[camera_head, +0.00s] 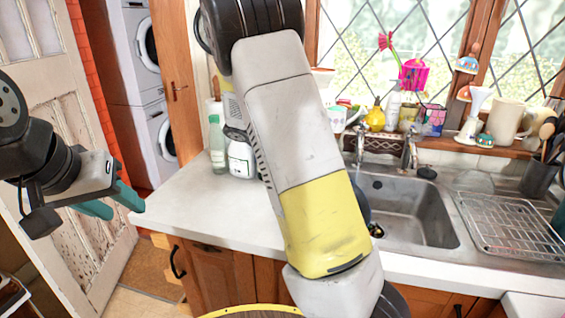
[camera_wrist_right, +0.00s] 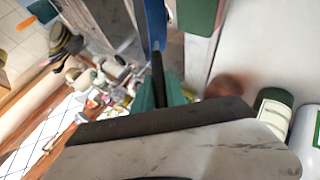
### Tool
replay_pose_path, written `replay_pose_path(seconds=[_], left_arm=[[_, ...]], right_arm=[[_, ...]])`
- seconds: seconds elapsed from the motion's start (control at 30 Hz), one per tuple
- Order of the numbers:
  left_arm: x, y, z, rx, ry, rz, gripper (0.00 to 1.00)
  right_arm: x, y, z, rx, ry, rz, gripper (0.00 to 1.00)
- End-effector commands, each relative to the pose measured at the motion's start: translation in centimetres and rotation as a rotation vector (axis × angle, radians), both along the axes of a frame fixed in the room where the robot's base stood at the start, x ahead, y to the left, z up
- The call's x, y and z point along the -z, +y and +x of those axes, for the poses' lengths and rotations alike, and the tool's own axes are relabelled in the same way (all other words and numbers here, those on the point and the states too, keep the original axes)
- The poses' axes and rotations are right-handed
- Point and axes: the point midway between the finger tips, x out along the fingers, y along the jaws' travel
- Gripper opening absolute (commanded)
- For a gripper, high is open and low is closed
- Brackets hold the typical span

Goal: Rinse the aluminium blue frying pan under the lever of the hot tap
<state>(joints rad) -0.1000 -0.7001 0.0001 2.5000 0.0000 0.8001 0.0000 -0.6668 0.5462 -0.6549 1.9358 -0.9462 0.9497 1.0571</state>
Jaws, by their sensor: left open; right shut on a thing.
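The blue frying pan shows in the right wrist view as a strip of its blue body (camera_wrist_right: 155,22), with a black handle (camera_wrist_right: 157,68) between the teal fingers of my right gripper (camera_wrist_right: 160,95), which is shut on it. In the head view my right arm hides that gripper and most of the pan; only a dark blue edge (camera_head: 361,203) shows at the sink's left side. Two metal taps, one left (camera_head: 361,140) and one right (camera_head: 408,150), stand behind the sink (camera_head: 415,212). My left gripper (camera_head: 113,204) is open and empty, left of the counter.
A metal drying rack (camera_head: 515,225) lies right of the basin. A clear green bottle (camera_head: 217,148) and a white bottle (camera_head: 241,158) stand on the counter (camera_head: 190,205), whose left part is free. Mugs (camera_head: 506,120) and ornaments crowd the windowsill behind the taps.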

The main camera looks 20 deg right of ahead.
Motion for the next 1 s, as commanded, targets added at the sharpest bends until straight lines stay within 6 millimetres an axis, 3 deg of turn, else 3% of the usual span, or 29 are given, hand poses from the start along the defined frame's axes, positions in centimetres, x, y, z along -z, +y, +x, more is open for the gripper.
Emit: replay_pose_path(seconds=[1.0], left_arm=[[0.0, 0.0, 0.0, 0.000, 0.000, 0.000, 0.42]], right_arm=[[-1.6, -9.8, 0.1, 0.003, -0.298, 0.257, 0.00]])
